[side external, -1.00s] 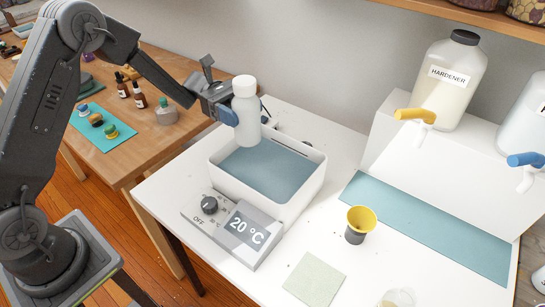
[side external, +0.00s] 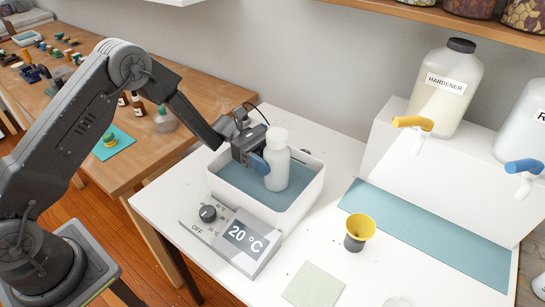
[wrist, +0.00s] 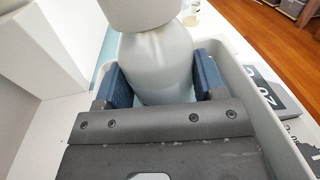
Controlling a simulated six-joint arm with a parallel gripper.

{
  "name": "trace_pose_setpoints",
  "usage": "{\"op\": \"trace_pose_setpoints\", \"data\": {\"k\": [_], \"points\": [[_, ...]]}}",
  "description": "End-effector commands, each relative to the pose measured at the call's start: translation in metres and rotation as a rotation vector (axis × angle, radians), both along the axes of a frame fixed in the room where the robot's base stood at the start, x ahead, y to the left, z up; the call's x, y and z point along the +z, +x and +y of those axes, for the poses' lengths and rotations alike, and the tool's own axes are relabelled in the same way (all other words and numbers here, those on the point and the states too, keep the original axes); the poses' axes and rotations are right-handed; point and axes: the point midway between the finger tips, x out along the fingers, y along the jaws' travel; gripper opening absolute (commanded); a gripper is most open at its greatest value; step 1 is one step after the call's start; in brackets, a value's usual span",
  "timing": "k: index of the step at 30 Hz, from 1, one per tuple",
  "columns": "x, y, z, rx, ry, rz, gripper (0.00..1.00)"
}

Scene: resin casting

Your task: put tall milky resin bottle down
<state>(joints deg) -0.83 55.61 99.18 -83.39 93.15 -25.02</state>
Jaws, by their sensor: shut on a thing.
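The tall milky resin bottle (side external: 277,166), with a white cap, stands upright inside the white water bath (side external: 222,191) in the side view. Its lower end is within the bath walls, over the blue-grey bath floor. I cannot tell whether its base touches the floor. My gripper (side external: 262,163) is shut on the bottle's body from the left. In the wrist view, the bottle (wrist: 157,62) sits between the two blue finger pads of my gripper (wrist: 157,85), and the bath's wall (wrist: 265,110) shows at the right.
The bath's front panel (side external: 232,240) has a knob and a 20 °C display. A hardener jug (side external: 446,85) with a yellow tap stands on the white block. Bare white table lies between.

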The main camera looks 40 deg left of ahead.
Motion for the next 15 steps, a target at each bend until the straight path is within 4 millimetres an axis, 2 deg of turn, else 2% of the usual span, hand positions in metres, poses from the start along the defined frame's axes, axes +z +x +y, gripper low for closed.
{"op": "trace_pose_setpoints", "data": {"k": [15], "points": [[-0.0062, 0.0003, 0.0002, 0.000, -0.001, -0.001, 0.00]]}}
